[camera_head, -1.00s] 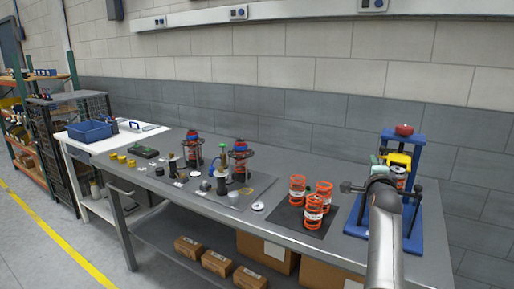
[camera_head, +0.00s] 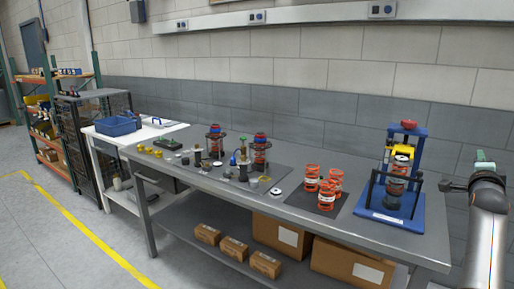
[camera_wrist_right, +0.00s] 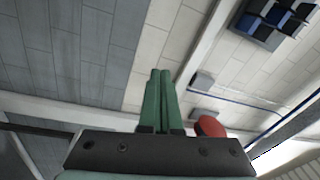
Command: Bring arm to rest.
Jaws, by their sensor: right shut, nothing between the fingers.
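My right arm comes in at the right edge of the head view. Its gripper (camera_head: 481,157) shows small and greenish above the wrist, to the right of the blue press and beyond the bench's right end. In the right wrist view the two green fingers (camera_wrist_right: 160,100) lie together with nothing between them, pointing up toward the wall. My left gripper is in neither view.
A blue spring press (camera_head: 392,205) stands at the right end of the grey bench (camera_head: 270,207). Orange springs (camera_head: 327,190) stand on a dark mat beside it. Strut assemblies (camera_head: 260,152) and small parts are farther left. Cardboard boxes (camera_head: 345,262) sit on the lower shelf.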

